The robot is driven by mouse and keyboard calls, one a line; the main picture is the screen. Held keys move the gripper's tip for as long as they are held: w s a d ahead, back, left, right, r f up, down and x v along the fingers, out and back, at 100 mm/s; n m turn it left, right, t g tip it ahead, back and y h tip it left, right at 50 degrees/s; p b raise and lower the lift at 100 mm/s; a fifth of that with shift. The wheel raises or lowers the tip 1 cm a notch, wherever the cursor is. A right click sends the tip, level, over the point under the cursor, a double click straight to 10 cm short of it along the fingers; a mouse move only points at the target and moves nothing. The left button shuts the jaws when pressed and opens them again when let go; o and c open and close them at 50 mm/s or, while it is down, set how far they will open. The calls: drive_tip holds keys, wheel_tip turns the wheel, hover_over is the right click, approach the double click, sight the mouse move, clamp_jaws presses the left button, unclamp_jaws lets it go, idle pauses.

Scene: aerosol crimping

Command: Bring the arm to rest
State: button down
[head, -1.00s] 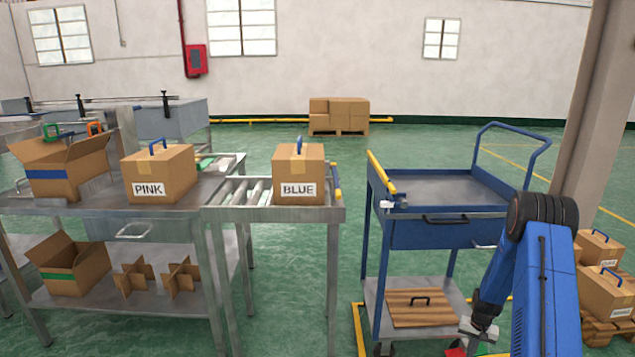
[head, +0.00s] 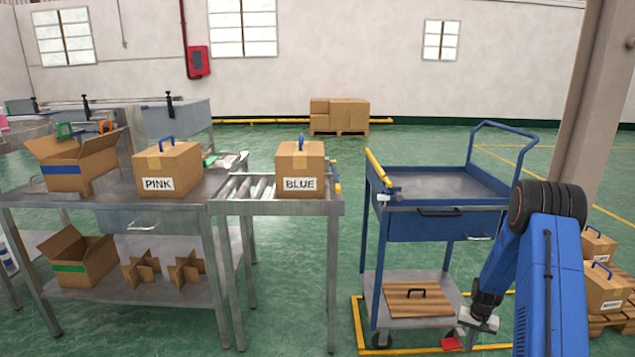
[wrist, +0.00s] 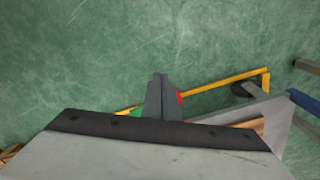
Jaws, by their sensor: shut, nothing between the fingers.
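My blue arm (head: 547,290) is folded at the right of the head view, its forearm hanging down beside the blue cart. My gripper (head: 478,321) is low, just right of the cart's lower shelf, pointing down. In the wrist view the two grey fingers (wrist: 160,97) are together with nothing between them, above the green floor. A red patch and a green patch show beside the fingers there; I cannot tell what they are.
The blue cart (head: 440,224) bears a wooden board with a handle (head: 417,299) on its lower shelf. A box marked BLUE (head: 300,168) stands on the rollers, a box marked PINK (head: 167,167) on the steel table. Boxes (head: 604,289) on a pallet stand right.

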drive_tip(key=s+a+r+n+t, duration=0.1)
drive_tip(key=s+a+r, duration=0.4)
drive_tip(key=r, duration=0.7)
drive_tip(key=s+a+r+n, duration=0.1)
drive_tip(key=s+a+r, duration=0.2)
drive_tip(key=a+r, duration=0.55)
drive_tip(key=s+a+r+n+t, duration=0.1)
drive_tip(key=s+a+r, duration=0.25)
drive_tip(key=r, duration=1.15)
drive_tip(key=s+a+r+n+t, duration=0.1)
drive_tip(key=s+a+r, duration=0.2)
drive_tip(key=s+r, duration=0.35)
drive_tip(key=s+a+r, duration=0.3)
drive_tip(key=s+a, duration=0.1)
drive_tip(key=s, duration=0.5)
drive_tip(key=s+a, duration=0.1)
drive_tip(key=s, duration=0.6)
drive_tip(key=s+a+r+n+t, duration=0.1)
drive_tip(key=s+a, duration=0.1)
drive_tip(key=s, duration=0.6)
drive_tip(key=shift+a+n+t, duration=0.3)
